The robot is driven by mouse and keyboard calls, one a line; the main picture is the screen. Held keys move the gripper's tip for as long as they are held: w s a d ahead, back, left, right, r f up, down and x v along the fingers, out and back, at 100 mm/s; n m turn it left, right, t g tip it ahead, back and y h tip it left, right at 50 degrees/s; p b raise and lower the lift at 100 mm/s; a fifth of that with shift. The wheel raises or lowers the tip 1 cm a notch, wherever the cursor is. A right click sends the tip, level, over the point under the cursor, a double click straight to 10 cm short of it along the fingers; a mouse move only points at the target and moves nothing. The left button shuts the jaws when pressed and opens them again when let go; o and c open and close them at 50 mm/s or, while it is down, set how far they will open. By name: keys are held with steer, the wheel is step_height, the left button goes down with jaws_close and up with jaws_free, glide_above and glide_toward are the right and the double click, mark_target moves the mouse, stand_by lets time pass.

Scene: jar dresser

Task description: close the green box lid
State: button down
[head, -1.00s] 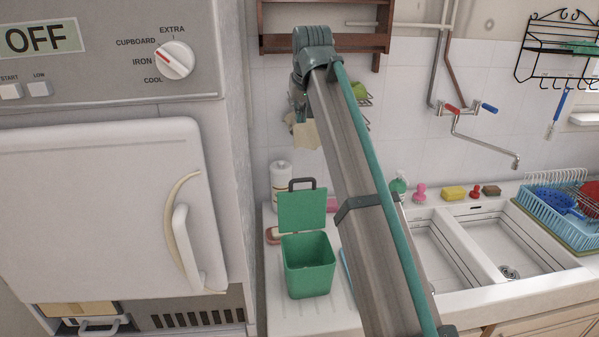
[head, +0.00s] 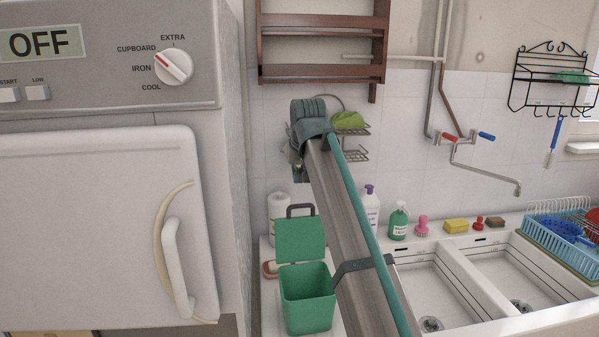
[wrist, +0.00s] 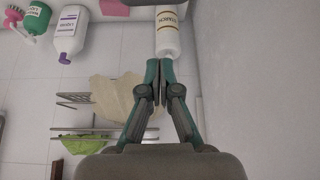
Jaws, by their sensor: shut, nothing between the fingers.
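The green box (head: 308,302) stands on the counter left of the sink, its top open. Its green lid (head: 300,240) is raised upright at the back edge, with a dark handle (head: 300,210) on top. My gripper (wrist: 158,84) is shut and empty in the wrist view. In the head view it is mostly hidden behind my arm, above and behind the lid near the wall, apart from the lid. I cannot make out the box or lid clearly in the wrist view.
A white starch bottle (wrist: 167,40) lies beyond my fingertips; it stands behind the lid in the head view (head: 279,215). A beige cloth (wrist: 112,98) and wire rack (head: 356,154) are on the wall. The white appliance (head: 90,240) borders the left. Soap bottles (head: 398,222) stand behind the sink.

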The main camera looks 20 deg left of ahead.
step_height(320, 180, down, 6)
steer(key=p, duration=0.4)
steer(key=shift+s+d+f, duration=0.2)
steer(key=shift+s, duration=0.1)
